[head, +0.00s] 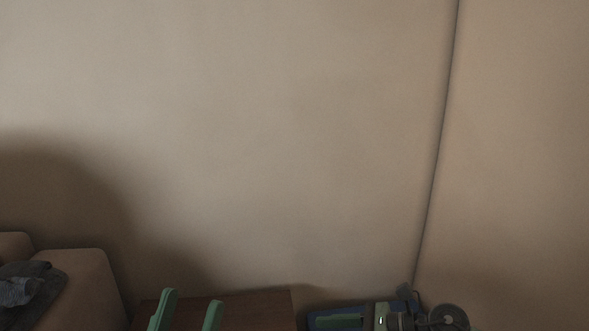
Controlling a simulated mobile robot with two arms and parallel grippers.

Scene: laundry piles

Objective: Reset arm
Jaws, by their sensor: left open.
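My left gripper (187,314) shows at the bottom edge of the head view. Its two green fingers stand apart with a clear gap between them, and nothing is held in the gap. The rest of that arm is cut off below the frame.
Behind the fingers is a dark brown wooden surface (262,309). At the lower left, dark grey cloth (32,284) lies on a brown cushioned seat (92,280). A bare beige wall (260,140) fills most of the view, with a corner at the right.

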